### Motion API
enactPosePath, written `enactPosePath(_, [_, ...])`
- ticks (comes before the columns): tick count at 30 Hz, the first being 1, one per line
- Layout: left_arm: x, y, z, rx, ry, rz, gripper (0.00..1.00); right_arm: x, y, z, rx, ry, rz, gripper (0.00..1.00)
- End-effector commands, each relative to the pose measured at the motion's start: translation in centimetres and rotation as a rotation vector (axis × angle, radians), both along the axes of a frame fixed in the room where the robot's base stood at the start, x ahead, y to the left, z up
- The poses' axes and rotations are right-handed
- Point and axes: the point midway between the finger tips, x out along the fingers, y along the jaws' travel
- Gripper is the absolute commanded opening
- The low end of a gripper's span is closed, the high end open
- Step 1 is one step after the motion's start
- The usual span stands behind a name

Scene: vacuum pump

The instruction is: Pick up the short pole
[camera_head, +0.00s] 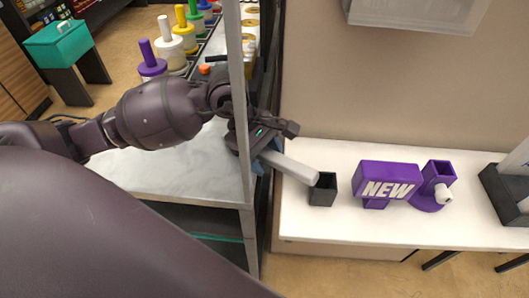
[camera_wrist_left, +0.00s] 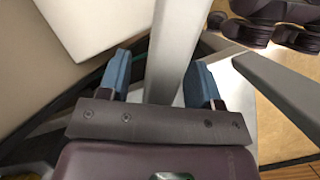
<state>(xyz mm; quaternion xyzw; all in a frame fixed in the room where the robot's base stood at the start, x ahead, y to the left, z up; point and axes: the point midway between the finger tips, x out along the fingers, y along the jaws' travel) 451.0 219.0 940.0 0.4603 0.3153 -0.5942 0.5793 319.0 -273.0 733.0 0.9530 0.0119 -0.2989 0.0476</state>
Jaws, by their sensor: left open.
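The short pole (camera_head: 292,168) is a pale grey square bar. In the head view it lies at a slant, its right end by the rim of a small black square holder (camera_head: 322,192). I cannot tell whether that end touches the holder. My left gripper (camera_head: 264,152) is at the pole's left end, partly behind a shelf post. In the left wrist view a pale bar (camera_wrist_left: 177,45), likely the pole, passes between the open blue-padded fingers of my left gripper (camera_wrist_left: 160,85). Contact with the pads is not clear. My right gripper is not in view.
A grey shelf post (camera_head: 239,100) stands close in front of my left gripper. The white table (camera_head: 300,220) carries a purple NEW sign (camera_head: 388,186), a purple holder (camera_head: 434,188) and a dark tray (camera_head: 505,190). Colored spools (camera_head: 172,52) stand on the shelf behind my arm.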

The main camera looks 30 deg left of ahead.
Motion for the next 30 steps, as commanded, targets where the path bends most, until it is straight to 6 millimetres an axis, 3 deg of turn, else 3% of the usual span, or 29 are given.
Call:
enactPosePath(3, [0.0, 0.0, 0.0, 0.000, 0.000, 0.000, 0.58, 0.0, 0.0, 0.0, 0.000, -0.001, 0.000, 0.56])
enactPosePath(15, [0.0, 0.0, 0.1, 0.000, -0.001, -0.001, 0.00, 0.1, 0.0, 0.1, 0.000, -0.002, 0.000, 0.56])
enactPosePath(23, [0.0, 0.0, 0.4, 0.000, -0.003, -0.001, 0.00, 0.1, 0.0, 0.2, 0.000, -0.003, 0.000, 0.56])
enactPosePath(30, [0.1, 0.0, 3.7, 0.001, -0.008, -0.003, 0.00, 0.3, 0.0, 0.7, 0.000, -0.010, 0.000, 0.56])
